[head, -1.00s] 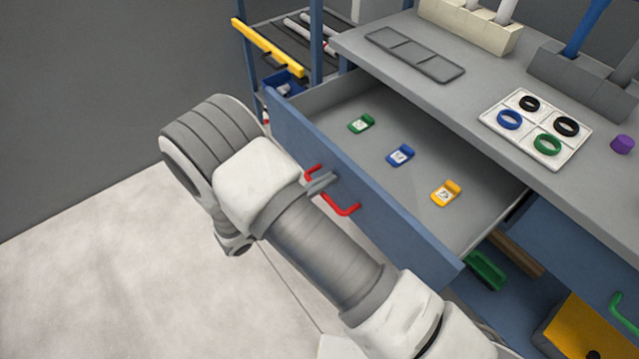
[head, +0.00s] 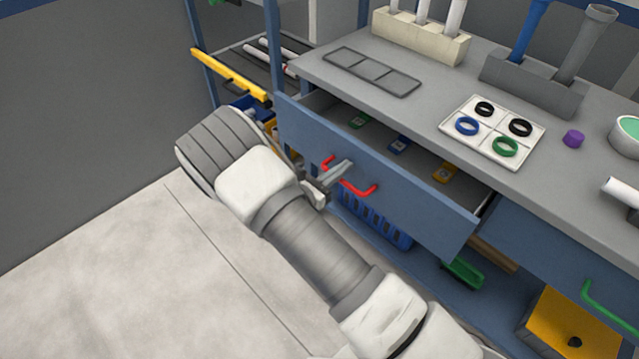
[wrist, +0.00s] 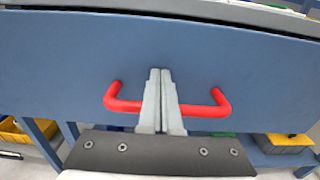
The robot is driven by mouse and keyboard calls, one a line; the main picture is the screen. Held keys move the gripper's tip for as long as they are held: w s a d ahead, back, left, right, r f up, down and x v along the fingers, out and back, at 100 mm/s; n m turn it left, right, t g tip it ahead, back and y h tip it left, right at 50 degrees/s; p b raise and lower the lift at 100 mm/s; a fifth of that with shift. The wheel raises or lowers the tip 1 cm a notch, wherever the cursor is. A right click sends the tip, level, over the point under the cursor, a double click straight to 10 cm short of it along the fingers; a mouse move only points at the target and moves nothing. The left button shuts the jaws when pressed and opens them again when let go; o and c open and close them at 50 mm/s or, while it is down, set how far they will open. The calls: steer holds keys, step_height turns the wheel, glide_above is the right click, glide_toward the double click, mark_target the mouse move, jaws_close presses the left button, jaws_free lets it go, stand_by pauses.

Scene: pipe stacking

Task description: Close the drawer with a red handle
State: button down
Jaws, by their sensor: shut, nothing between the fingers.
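The blue drawer (head: 420,205) with the red handle (head: 371,190) is partly open under the grey worktop. Its front fills most of the wrist view (wrist: 60,62), with the red handle (wrist: 215,110) across the middle. My gripper (head: 343,168) is at the drawer front by the handle. In the wrist view its two fingers (wrist: 160,75) are together and cross over the middle of the handle bar, hiding that part. I cannot tell whether the fingertips touch the drawer front.
The worktop (head: 420,115) holds a white ring tray (head: 492,152) and pipe holders. A drawer with a green handle (head: 610,300) is at the right. A blue crate (head: 375,220) stands below the open drawer. A shelf with a yellow bar (head: 228,72) is at the left. The floor (head: 120,270) is clear.

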steer(key=x, duration=1.2)
steer(key=shift+w+d+b, duration=0.1)
steer(key=shift+w+b, duration=0.05)
steer(key=shift+b, duration=0.15)
steer(key=shift+w+d+r, duration=0.1)
steer(key=shift+w+d, duration=0.05)
steer(key=shift+w, duration=0.05)
steer(key=shift+r, duration=0.1)
